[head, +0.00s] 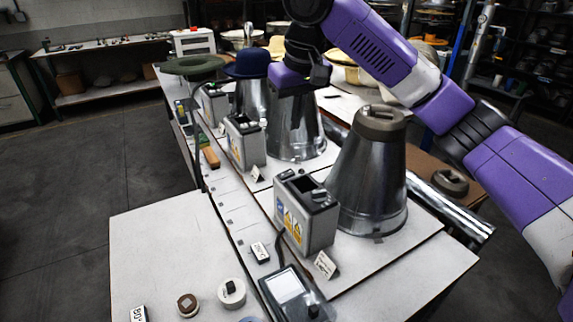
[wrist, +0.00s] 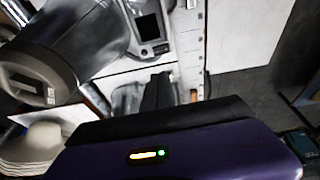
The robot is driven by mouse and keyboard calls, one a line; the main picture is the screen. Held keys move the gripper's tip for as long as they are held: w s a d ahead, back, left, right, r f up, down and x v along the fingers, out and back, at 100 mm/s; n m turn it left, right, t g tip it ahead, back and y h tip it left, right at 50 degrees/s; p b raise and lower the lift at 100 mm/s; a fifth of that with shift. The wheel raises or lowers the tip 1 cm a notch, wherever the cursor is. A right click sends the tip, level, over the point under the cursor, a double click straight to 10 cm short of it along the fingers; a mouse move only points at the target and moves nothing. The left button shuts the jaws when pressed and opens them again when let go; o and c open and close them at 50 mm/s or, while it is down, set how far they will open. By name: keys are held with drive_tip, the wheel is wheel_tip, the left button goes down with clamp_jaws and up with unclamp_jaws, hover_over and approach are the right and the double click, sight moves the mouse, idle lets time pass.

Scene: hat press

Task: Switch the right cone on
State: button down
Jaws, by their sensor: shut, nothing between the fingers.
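The right cone (head: 368,178) is the nearest of the metal cones in the head view. I cannot tell the switch position. My gripper (wrist: 158,92) is shut and empty in the wrist view. In the head view my purple hand is above the middle cone (head: 293,130), behind the right cone's box, and its fingertips are hidden. A cone with a block (wrist: 80,45) shows at left in the wrist view.
A screened meter (head: 287,290), price-like tags and small round parts lie on the near bench. Two similar boxes stand farther back, one beside the middle cone (head: 245,142). A blue hat (head: 247,64) tops the far cone. The near-left bench top (head: 160,250) is mostly clear.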

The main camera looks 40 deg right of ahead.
sight(289, 172)
drive_tip(key=shift+f, duration=0.1)
drive_tip(key=x, duration=1.2)
drive_tip(key=shift+s+d+f, duration=0.15)
drive_tip(key=shift+s+f, duration=0.15)
drive_tip(key=shift+f, duration=0.65)
drive_tip(key=shift+d+f+y+p, duration=0.15)
drive_tip(key=shift+f+y+p, duration=0.2)
drive_tip(key=shift+y+p, duration=0.1)
